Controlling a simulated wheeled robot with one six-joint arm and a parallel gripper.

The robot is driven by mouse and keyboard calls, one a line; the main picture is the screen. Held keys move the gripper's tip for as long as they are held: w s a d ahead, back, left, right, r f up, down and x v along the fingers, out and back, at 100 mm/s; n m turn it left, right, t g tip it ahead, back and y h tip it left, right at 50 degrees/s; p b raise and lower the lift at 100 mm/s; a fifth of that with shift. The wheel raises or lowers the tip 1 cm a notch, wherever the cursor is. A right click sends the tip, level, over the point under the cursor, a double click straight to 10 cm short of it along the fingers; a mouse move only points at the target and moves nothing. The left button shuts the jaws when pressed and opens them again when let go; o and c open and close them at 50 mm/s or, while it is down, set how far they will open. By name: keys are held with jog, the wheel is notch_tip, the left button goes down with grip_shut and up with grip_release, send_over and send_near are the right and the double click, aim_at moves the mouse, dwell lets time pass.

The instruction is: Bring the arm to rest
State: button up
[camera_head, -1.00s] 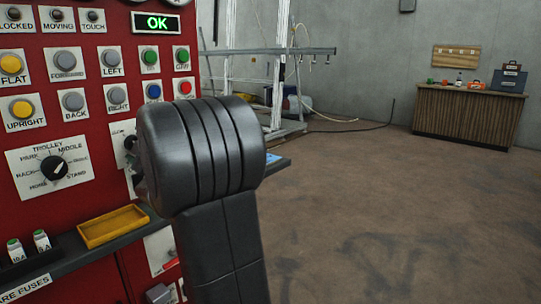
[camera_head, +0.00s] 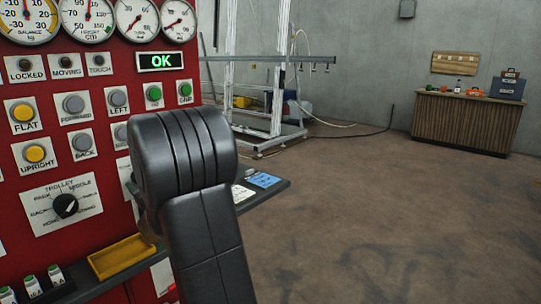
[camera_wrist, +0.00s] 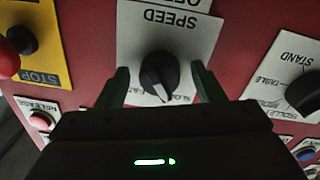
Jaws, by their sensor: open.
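In the wrist view my gripper (camera_wrist: 158,88) is open. Its two dark fingers stand apart on either side of the black SPEED knob (camera_wrist: 158,72), and I cannot tell whether they touch it. The knob sits on a white label plate on the red panel. In the head view my dark arm (camera_head: 205,215) reaches up in front of the red control panel (camera_head: 107,160); its gripper end is hidden there. A green OK display (camera_head: 160,61) is lit on the panel.
Near the gripper are a yellow STOP plate (camera_wrist: 42,75) with a red knob and the trolley knob (camera_wrist: 303,92). A ledge with a yellow tray (camera_head: 122,257) juts from the panel. A white frame (camera_head: 255,75) and wooden counter (camera_head: 463,122) stand behind. The floor at right is clear.

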jog(key=shift+r+m+p, duration=0.2)
jog(key=shift+m+p, duration=1.9)
jog(key=shift+p, duration=1.15)
jog(key=shift+b+v, duration=0.55)
jog(key=shift+v, duration=1.1)
jog(key=shift+f, duration=0.2)
